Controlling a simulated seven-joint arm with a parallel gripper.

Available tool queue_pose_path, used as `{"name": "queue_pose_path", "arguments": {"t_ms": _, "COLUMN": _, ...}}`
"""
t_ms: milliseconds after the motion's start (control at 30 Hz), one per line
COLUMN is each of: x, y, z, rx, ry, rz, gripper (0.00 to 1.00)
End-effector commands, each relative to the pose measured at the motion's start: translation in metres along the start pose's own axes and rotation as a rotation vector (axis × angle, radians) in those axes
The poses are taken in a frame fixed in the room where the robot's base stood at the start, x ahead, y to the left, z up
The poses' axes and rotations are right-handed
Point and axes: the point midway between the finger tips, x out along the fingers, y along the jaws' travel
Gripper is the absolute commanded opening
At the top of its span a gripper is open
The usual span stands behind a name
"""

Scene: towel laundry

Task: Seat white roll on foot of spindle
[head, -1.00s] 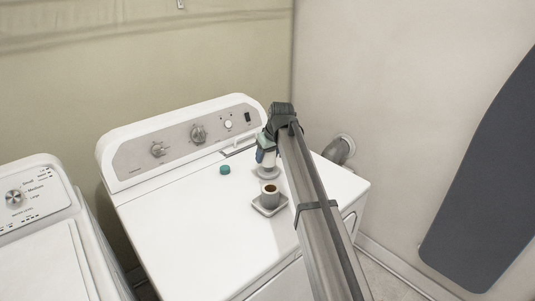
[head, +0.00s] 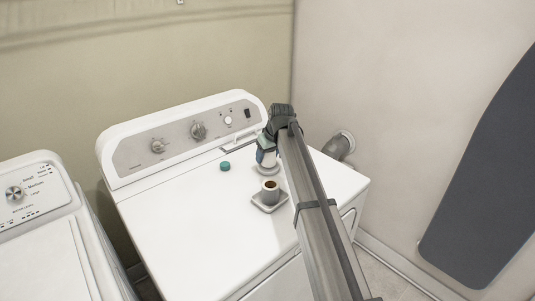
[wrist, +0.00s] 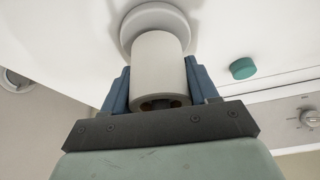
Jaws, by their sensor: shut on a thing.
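The white roll (wrist: 158,68) is between the blue fingers of my gripper (wrist: 160,88) in the wrist view, and the gripper is shut on it. The roll's near end shows a hollow brown core. Its far end overlaps the round white foot of the spindle (wrist: 158,18); I cannot tell whether they touch. The spindle's post is hidden. In the head view my gripper (head: 266,156) is pointed down over the white foot (head: 267,169), partly covered by my arm, and the roll is hard to make out there.
A grey cylinder with a brown-rimmed opening (head: 270,192) stands on a small square tray (head: 260,207), close in front of the foot. A teal cap (head: 225,166) lies to the left. The white dryer top (head: 185,210) is clear at the left. Its control panel (head: 180,139) rises behind.

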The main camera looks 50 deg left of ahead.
Motion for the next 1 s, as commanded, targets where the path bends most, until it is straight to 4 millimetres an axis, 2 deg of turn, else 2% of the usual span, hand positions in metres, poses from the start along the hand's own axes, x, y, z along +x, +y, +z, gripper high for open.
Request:
{"name": "queue_pose_path", "arguments": {"t_ms": 633, "x": 0.0092, "y": 0.0000, "z": 0.0038, "rx": 0.000, "ry": 0.001, "rz": 0.000, "gripper": 0.29}}
{"name": "queue_pose_path", "arguments": {"t_ms": 667, "x": 0.0093, "y": 0.0000, "z": 0.0038, "rx": 0.000, "ry": 0.001, "rz": 0.000, "gripper": 0.60}}
{"name": "queue_pose_path", "arguments": {"t_ms": 933, "x": 0.0091, "y": 0.0001, "z": 0.0038, "rx": 0.000, "ry": 0.001, "rz": 0.000, "gripper": 0.85}}
{"name": "queue_pose_path", "arguments": {"t_ms": 1000, "x": 0.0091, "y": 0.0001, "z": 0.0038, "rx": 0.000, "ry": 0.001, "rz": 0.000, "gripper": 0.88}}
